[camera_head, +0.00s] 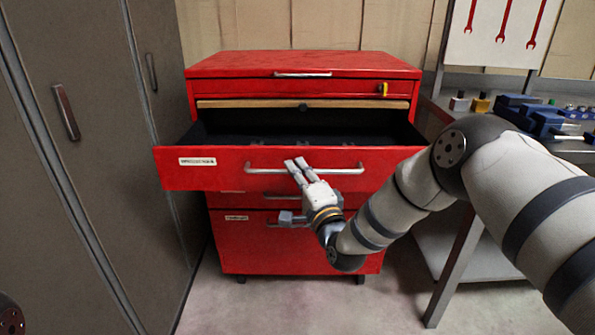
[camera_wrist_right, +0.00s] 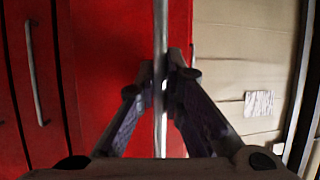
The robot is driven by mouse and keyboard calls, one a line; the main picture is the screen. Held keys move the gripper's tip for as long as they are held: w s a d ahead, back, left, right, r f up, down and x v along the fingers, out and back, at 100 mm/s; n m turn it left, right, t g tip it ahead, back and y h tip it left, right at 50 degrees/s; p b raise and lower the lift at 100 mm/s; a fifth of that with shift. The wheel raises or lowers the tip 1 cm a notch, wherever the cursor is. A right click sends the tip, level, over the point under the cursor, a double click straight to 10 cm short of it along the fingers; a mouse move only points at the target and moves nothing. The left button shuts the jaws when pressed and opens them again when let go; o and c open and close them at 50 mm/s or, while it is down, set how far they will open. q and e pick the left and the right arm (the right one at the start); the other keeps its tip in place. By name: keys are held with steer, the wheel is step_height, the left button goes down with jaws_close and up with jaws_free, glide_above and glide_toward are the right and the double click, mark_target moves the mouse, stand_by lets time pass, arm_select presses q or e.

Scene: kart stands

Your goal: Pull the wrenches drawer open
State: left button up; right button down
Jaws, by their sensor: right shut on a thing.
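A red tool cabinet (camera_head: 300,90) stands in the middle of the head view. One labelled drawer (camera_head: 215,176) is pulled out, and its dark inside shows behind the front. The label on it is too blurred to read surely. My right gripper (camera_head: 296,170) is at the drawer's silver handle (camera_head: 345,171). In the right wrist view its fingers (camera_wrist_right: 163,85) are closed around the bar (camera_wrist_right: 160,35). My left gripper is not clearly seen; only a dark part shows in the lower left corner.
Lower drawers (camera_head: 290,240) of the cabinet are shut below the open one. Grey lockers (camera_head: 90,120) stand close on the left. A workbench (camera_head: 470,255) with blue tools (camera_head: 530,115) stands on the right, behind my right arm. The floor in front is clear.

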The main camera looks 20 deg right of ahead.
steer(key=shift+s, duration=0.15)
steer(key=c, duration=1.7)
jaws_free()
steer(key=v, duration=1.2)
steer(key=shift+f, duration=0.1)
